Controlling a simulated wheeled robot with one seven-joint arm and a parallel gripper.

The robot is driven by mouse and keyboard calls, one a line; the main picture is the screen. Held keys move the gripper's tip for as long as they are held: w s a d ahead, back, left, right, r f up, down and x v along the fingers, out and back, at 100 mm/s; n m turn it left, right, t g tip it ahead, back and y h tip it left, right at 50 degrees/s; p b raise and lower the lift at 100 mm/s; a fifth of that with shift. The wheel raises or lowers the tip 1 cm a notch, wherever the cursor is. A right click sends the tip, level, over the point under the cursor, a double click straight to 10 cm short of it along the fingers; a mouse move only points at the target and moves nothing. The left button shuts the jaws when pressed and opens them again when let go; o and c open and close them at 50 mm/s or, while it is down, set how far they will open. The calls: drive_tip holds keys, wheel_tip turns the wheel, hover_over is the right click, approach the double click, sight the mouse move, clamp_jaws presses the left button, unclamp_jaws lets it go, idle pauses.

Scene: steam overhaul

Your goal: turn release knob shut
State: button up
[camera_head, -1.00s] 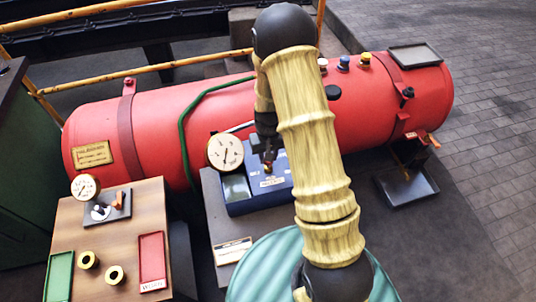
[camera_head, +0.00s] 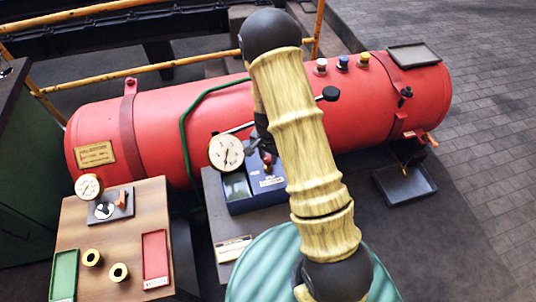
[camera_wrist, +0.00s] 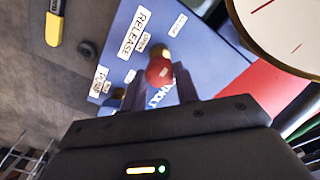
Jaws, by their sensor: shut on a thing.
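The release knob (camera_wrist: 160,71) is a small red knob with a brass-coloured part, on the blue pump box (camera_wrist: 203,58) beside a "RELEASE" label (camera_wrist: 135,32). In the wrist view it stands between my two fingertips, and my gripper (camera_wrist: 160,88) is shut on it. An "OPEN" label and another small label lie near it; which way the knob is turned is hard to tell. In the head view the blue box (camera_head: 240,207) sits in front of the red boiler (camera_head: 220,120), and my arm hides part of it and most of the gripper.
A round gauge (camera_head: 226,152) stands by the box, close to my wrist. A black-tipped lever (camera_head: 329,93) rises behind my arm. A wooden table (camera_head: 125,225) with trays and rings is at left. A dark drip tray (camera_head: 405,185) lies on the floor at right.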

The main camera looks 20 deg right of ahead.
sight(268, 158)
idle(0.4)
drive_tip(key=o, duration=1)
drive_tip(key=shift+c, duration=0.2)
drive_tip(key=shift+r, duration=0.1)
wheel_tip(268, 158, up, 17)
drive_tip(key=shift+r+p, duration=0.15)
drive_tip(key=shift+p, duration=0.2)
drive_tip(key=shift+a, duration=0.1)
